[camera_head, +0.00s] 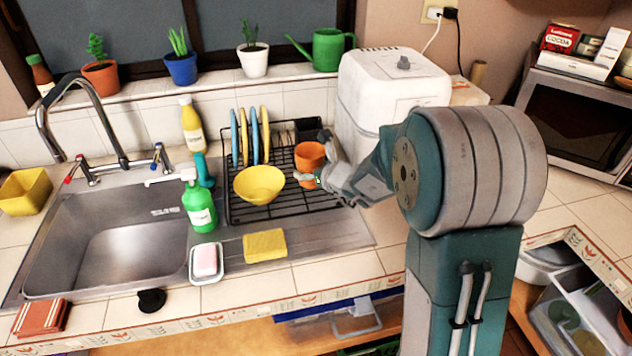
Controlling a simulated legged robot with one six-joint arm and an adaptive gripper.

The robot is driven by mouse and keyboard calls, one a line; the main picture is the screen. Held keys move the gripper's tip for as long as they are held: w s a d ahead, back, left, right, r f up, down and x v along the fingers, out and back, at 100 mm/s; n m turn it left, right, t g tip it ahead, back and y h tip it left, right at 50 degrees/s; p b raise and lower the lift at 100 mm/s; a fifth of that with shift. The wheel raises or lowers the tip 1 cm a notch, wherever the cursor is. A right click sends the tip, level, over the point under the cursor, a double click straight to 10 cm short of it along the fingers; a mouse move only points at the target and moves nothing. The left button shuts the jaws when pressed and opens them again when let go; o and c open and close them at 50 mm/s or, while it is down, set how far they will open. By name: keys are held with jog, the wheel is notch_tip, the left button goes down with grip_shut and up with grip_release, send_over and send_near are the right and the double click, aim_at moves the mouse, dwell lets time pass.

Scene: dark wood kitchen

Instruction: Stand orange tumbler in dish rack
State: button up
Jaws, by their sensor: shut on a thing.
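An orange tumbler (309,155) stands upright at the right side of the black dish rack (284,205). My gripper (313,160) reaches in from the right and is shut on the tumbler. One finger shows at the front of the tumbler and the other at its upper right. The tumbler's base lies low among the rack's wires; I cannot tell whether it rests on them.
A yellow bowl (259,184) sits in the rack left of the tumbler, with several upright plates (254,136) behind it. A white appliance (385,95) stands close behind my gripper. A green bottle (200,208) and a yellow sponge (265,246) are near the rack's left and front.

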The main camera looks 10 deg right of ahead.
jog(key=shift+w+d+f, duration=0.25)
jog(key=shift+d+f, duration=0.3)
jog(key=shift+d, duration=0.1)
jog(key=shift+w+d+f, duration=0.25)
jog(key=shift+d+f, duration=0.3)
jog(key=shift+d, duration=0.05)
notch_tip(320, 180, down, 3)
jog(key=shift+w+f, duration=0.1)
jog(key=shift+f, duration=0.05)
jog(key=shift+a, duration=0.15)
jog(key=shift+f, duration=0.15)
jog(key=o, duration=1)
jog(key=shift+c, duration=0.2)
